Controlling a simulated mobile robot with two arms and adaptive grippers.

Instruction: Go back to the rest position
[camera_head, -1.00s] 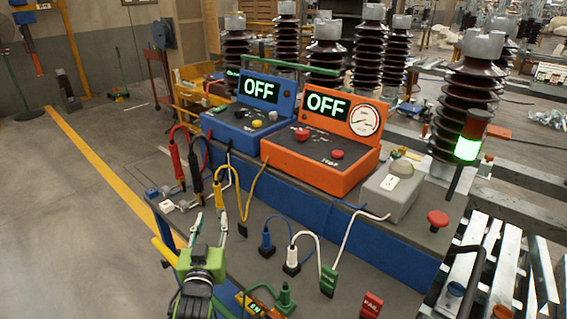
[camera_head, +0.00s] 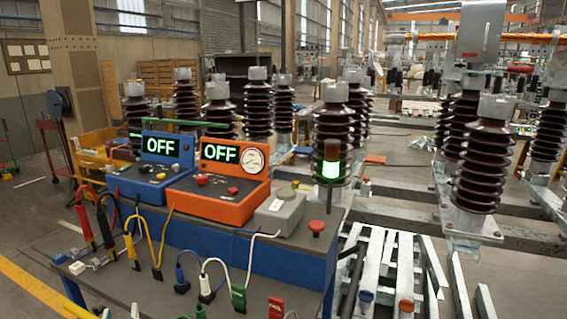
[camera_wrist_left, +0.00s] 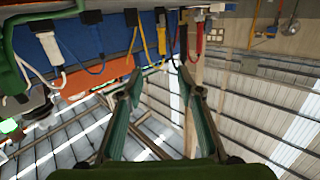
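My left gripper (camera_head: 120,312) shows only as two pale fingertips at the bottom edge of the head view, low and left in front of the bench. In the left wrist view my left gripper (camera_wrist_left: 159,75) has two green fingers spread apart with nothing held between them. That view is turned upside down, with the bench and hanging cables along its top. My right gripper is in neither view.
The bench carries a blue box (camera_head: 150,178) and an orange box (camera_head: 218,207), both reading OFF. Red, black and yellow clips (camera_head: 130,246) stand at its left. A grey box (camera_head: 279,214) and a red button (camera_head: 317,226) are at its right.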

